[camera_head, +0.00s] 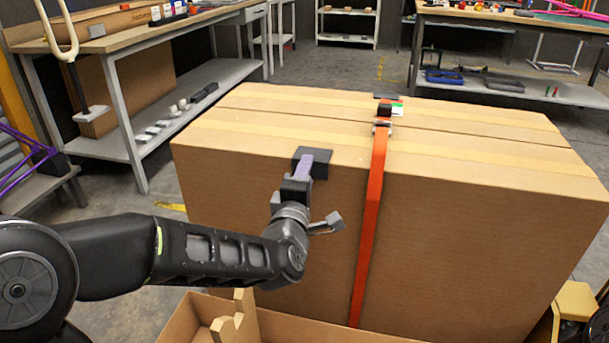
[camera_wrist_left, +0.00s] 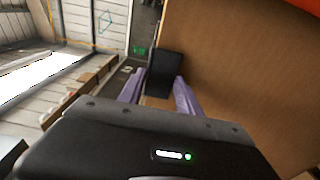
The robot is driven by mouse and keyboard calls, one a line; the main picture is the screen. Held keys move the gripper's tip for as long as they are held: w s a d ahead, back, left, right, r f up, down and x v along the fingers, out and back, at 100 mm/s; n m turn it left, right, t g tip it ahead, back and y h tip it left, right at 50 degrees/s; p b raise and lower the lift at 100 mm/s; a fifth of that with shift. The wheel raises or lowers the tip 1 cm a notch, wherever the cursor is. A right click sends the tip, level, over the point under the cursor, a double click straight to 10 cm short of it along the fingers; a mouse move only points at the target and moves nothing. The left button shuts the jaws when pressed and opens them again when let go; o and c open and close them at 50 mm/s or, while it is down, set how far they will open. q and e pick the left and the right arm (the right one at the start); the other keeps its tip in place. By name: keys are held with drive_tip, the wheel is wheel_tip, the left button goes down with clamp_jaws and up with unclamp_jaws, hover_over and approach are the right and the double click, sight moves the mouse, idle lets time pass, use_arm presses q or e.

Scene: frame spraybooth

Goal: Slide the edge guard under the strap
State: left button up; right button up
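The edge guard (camera_head: 321,164) is a small black angled piece at the top front edge of the big cardboard box (camera_head: 470,215), left of the strap. The orange strap (camera_head: 371,205) runs over the box top and down its front face, apart from the guard. My left gripper (camera_head: 304,164) has purple fingers and is shut on the edge guard. In the left wrist view the guard (camera_wrist_left: 164,72) sits between the two purple fingers (camera_wrist_left: 160,90), beside the box face (camera_wrist_left: 245,90). Whether the guard touches the box is hard to tell. My right gripper is out of view.
A workbench (camera_head: 120,38) is at left, another (camera_head: 520,22) at the back.

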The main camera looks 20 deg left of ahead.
use_arm(q)
drive_tip(key=o, duration=0.5)
drive_tip(key=s, duration=0.5)
drive_tip(key=s+d+b, duration=0.1)
drive_tip(key=s, duration=0.1)
drive_tip(key=shift+s, duration=0.4)
